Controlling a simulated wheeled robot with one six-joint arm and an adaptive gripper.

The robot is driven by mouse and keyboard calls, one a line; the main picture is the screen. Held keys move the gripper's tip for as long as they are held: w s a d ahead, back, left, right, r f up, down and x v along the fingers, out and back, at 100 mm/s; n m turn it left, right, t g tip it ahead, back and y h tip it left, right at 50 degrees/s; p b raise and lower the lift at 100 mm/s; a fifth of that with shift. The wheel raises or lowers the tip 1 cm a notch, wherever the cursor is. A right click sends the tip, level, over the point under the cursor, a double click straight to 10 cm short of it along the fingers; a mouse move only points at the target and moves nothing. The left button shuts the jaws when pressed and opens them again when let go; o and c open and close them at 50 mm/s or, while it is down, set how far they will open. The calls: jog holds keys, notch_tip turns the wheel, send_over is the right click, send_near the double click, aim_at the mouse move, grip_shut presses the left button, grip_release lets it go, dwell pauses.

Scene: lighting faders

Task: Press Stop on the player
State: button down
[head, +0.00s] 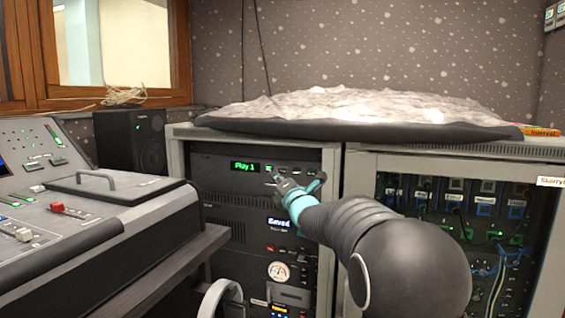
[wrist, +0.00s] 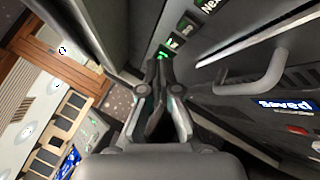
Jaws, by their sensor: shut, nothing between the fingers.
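The player (head: 215,171) is a dark rack unit at the top of the left rack. Its green display (head: 245,167) reads "Play 1". A row of small buttons (head: 297,171) runs to the right of the display, and the leftmost is lit green. My gripper (head: 275,178) is shut and empty, with its fingertips just below the left end of this row. In the wrist view the closed fingertips (wrist: 159,62) point at the green-lit buttons (wrist: 173,43). I cannot tell whether they touch. The button labels are too small to read.
A second unit below shows "Saved" (head: 279,222). A handle (wrist: 268,75) sticks out from the rack front in the wrist view. The mixing desk (head: 90,225) stands at left, and an open rack with cables (head: 480,235) stands at right.

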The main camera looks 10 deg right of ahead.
aim_at(276, 163)
jog(key=shift+w+d, duration=0.35)
jog(key=shift+w, duration=0.25)
jog(key=shift+w+d, duration=0.35)
jog(key=shift+w, duration=0.25)
jog(key=shift+w+b, duration=0.1)
jog(key=shift+b, duration=0.2)
dwell(0.4)
jog(key=shift+w+d+r, duration=0.1)
jog(key=shift+d+r, duration=0.35)
jog(key=shift+r, duration=0.4)
dwell(1.2)
jog(key=shift+f+b, duration=0.35)
jog(key=shift+b, duration=0.45)
jog(key=shift+a+f+b, duration=0.15)
jog(key=shift+f+b, duration=0.65)
jog(key=shift+b, duration=0.15)
jog(key=f+b, duration=0.1)
jog(key=a+f+b, duration=0.1)
jog(key=shift+w+f, duration=0.1)
jog(key=shift+f, duration=0.25)
jog(key=s+r, duration=0.1)
jog(key=s+a+r+b, duration=0.1)
jog(key=s+r, duration=0.1)
jog(key=shift+s+a+r, duration=0.15)
jog(key=shift+s, duration=0.15)
